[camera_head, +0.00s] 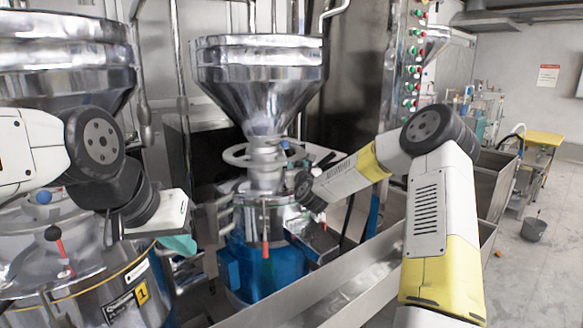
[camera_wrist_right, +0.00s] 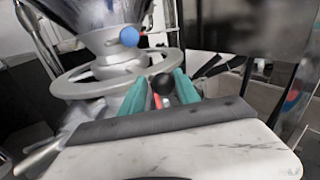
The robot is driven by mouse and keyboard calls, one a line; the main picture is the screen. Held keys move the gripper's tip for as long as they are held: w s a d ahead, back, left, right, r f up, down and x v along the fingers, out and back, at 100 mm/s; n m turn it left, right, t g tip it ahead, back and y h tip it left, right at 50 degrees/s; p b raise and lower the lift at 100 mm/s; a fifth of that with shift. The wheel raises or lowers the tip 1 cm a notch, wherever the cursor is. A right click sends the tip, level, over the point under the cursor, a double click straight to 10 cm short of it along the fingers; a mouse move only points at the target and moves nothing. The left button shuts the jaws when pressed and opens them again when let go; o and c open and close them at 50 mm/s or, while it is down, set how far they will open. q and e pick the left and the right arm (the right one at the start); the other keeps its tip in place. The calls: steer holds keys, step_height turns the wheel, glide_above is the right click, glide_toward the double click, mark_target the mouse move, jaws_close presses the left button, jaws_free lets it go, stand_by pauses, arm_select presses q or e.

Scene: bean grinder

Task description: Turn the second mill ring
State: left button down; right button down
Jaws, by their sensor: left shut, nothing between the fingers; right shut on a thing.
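The second mill, with a blue body (camera_head: 257,268) and a steel hopper (camera_head: 262,80), stands in the middle of the head view. Its grey spoked ring (camera_head: 236,158) sits below the hopper; the ring (camera_wrist_right: 72,88) also fills the left of the right wrist view. My right gripper (camera_wrist_right: 160,88) has its teal fingers shut on a black ball knob (camera_wrist_right: 163,83) with red below it, beside the ring. The head view does not show these fingers clearly. My left gripper (camera_head: 182,243) is shut and empty between the two mills.
The first mill (camera_head: 105,290), labelled 1, stands at the left, close to my left arm. A steel trough edge (camera_head: 350,285) runs in front at the right. A control panel with coloured buttons (camera_head: 411,85) stands behind. Open floor (camera_head: 545,270) lies at the far right.

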steer(key=shift+w+a+r, duration=0.1)
steer(key=shift+a+r, duration=0.15)
steer(key=shift+a, duration=0.2)
steer(key=c, duration=1.1)
jaws_free()
steer(key=shift+a, duration=0.15)
steer(key=shift+c, duration=0.2)
steer(key=s+d, duration=0.1)
steer(key=s, duration=0.6)
steer(key=shift+s+d+f, duration=0.25)
steer(key=shift+s+d, duration=0.15)
